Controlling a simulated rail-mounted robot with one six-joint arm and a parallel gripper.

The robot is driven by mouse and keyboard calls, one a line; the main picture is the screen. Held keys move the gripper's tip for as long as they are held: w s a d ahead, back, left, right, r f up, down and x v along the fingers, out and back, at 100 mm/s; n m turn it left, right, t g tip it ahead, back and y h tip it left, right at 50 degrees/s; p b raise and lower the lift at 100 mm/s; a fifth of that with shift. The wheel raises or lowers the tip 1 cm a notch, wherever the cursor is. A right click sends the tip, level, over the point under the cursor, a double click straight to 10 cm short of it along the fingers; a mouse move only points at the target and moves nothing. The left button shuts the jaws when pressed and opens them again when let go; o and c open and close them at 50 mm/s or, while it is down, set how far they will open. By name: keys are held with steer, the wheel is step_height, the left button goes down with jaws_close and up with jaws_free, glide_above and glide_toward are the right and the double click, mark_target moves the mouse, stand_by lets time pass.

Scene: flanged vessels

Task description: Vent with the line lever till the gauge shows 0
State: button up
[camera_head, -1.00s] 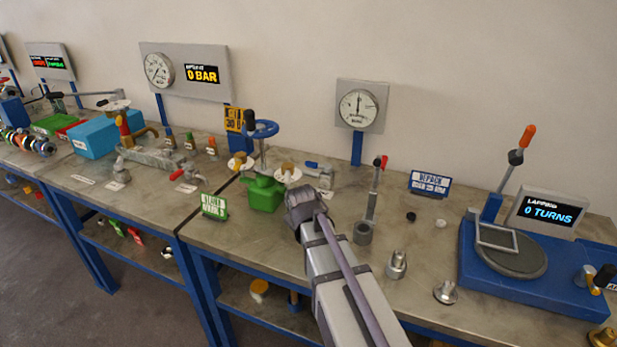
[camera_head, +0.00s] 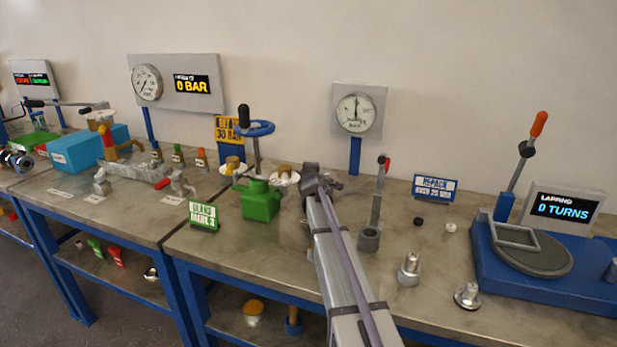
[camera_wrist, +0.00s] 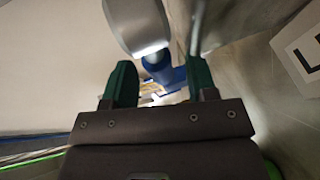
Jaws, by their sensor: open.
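My gripper (camera_head: 312,178) is at the back middle of the bench, just right of the green valve block (camera_head: 260,200). In the wrist view its two dark green fingers (camera_wrist: 160,75) are apart, with a blue handle-like part (camera_wrist: 158,68) beyond and between them, under a grey rounded metal piece (camera_wrist: 137,25). I cannot tell whether they touch it. My gripper largely hides the small lever fitting (camera_head: 334,184) behind it. The left round gauge (camera_head: 146,82) has a display (camera_head: 191,85) reading 0 BAR. The right round gauge (camera_head: 356,112) has its needle near upright.
An upright red-tipped lever (camera_head: 380,195) stands to the right. A sign (camera_head: 436,188) and lapping station (camera_head: 530,250) are farther right. Loose metal fittings (camera_head: 409,270) sit near the front edge.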

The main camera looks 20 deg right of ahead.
steer(key=shift+x, duration=0.95)
jaws_close()
